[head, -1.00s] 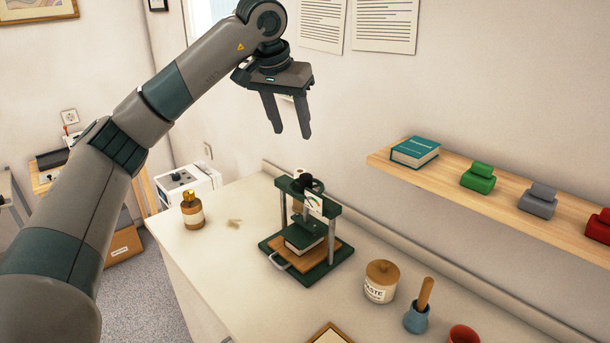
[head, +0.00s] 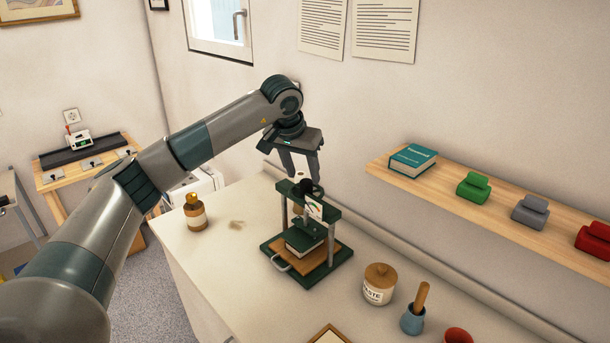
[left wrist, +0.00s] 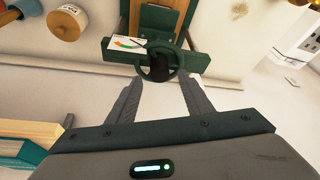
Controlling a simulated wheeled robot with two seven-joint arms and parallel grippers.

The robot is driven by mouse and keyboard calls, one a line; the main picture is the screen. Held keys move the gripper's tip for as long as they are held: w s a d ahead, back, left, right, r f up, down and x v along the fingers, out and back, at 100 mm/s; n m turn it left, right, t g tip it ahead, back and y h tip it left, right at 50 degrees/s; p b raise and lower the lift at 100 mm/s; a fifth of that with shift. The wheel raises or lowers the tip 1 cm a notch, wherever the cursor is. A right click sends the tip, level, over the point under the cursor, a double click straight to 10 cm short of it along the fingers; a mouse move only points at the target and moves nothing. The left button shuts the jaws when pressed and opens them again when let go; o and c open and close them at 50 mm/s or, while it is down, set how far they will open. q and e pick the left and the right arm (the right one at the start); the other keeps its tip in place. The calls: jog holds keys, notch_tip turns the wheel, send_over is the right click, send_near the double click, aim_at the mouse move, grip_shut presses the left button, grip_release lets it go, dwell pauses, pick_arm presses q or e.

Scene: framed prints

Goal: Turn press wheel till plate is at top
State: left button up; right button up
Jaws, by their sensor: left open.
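The small green book press (head: 306,237) stands on the white bench in the head view. Its plate rests low, on or close above a green book (head: 305,239) lying on a wooden board. The dark press wheel (head: 303,187) is on top of the frame, beside a small gauge card (head: 314,209). In the left wrist view the wheel (left wrist: 161,62) is a dark ring with a black knob, just beyond the fingertips. My left gripper (head: 303,181) points down, open and empty, just above or behind the wheel; contact cannot be told. My right gripper is not in view.
A brown bottle (head: 195,212) stands left of the press. A paste jar (head: 379,284) and a blue pot with a wooden handle (head: 414,311) stand to its right. A wall shelf (head: 480,210) with a book and colored blocks is at right.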

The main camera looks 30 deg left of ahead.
aim_at(305, 181)
pick_arm(q)
jog(key=shift+p+x, duration=0.5)
jog(key=shift+x, duration=1.45)
jog(key=c, duration=1.1)
